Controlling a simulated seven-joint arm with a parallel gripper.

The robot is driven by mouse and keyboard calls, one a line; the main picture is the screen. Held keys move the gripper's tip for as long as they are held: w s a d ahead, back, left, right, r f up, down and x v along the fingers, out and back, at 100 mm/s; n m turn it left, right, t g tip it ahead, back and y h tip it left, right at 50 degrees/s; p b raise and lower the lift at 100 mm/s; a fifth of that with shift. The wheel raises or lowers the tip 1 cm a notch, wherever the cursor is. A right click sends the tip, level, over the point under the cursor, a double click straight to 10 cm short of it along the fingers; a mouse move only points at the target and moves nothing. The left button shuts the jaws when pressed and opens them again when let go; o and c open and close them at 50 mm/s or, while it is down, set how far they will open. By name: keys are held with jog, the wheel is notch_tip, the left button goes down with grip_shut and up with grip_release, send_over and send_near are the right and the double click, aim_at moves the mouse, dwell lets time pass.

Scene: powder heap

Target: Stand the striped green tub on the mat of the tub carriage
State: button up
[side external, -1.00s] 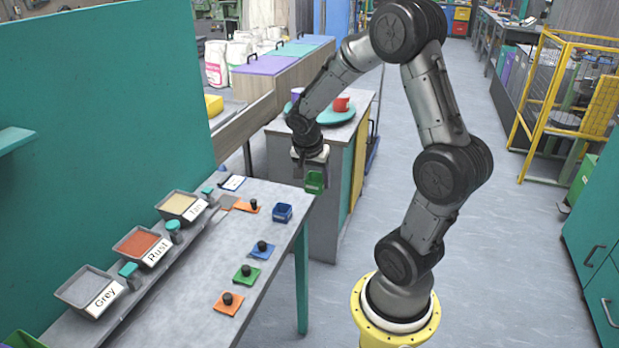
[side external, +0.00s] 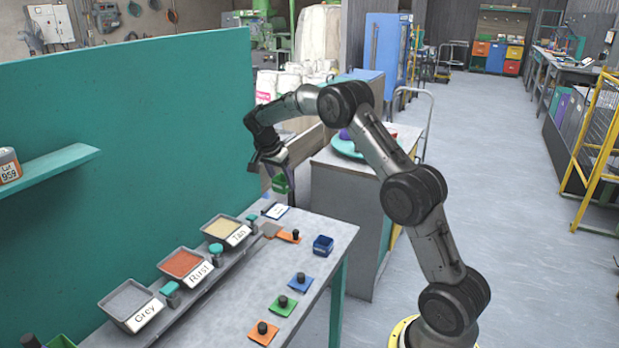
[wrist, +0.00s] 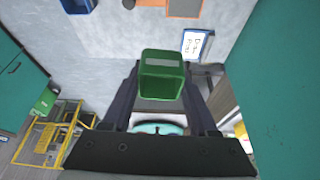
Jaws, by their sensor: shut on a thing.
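In the wrist view the green tub (wrist: 162,82) sits between the two dark fingers of my gripper (wrist: 160,95). It has a pale grey band on one side, and its open mouth shows. I cannot make out a tub carriage for certain.
Trays labelled Grey (side external: 130,305), Rust (side external: 186,268) and Tan (side external: 226,232) line the bench's left side. A blue tub (side external: 323,245) and several coloured mats with dark knobs stand on the right. A white card (side external: 275,211) lies at the far end. A teal panel (side external: 130,150) rises behind.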

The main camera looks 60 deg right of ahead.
jog(key=shift+n, duration=0.4)
jog(key=shift+w+a+f, duration=0.5)
jog(key=shift+w+f, duration=0.15)
jog(key=shift+f, duration=1.45)
jog(key=shift+w+a+f, duration=0.45)
jog(key=shift+w+f, duration=0.25)
jog(key=shift+f, duration=1.4)
jog(key=shift+w+a+f, duration=0.5)
jog(key=shift+w+f, duration=0.15)
jog(key=shift+f, duration=1.45)
jog(key=shift+f, duration=0.3)
jog(key=o, duration=1.5)
jog(key=shift+r, duration=0.1)
jog(key=shift+r, duration=3.45)
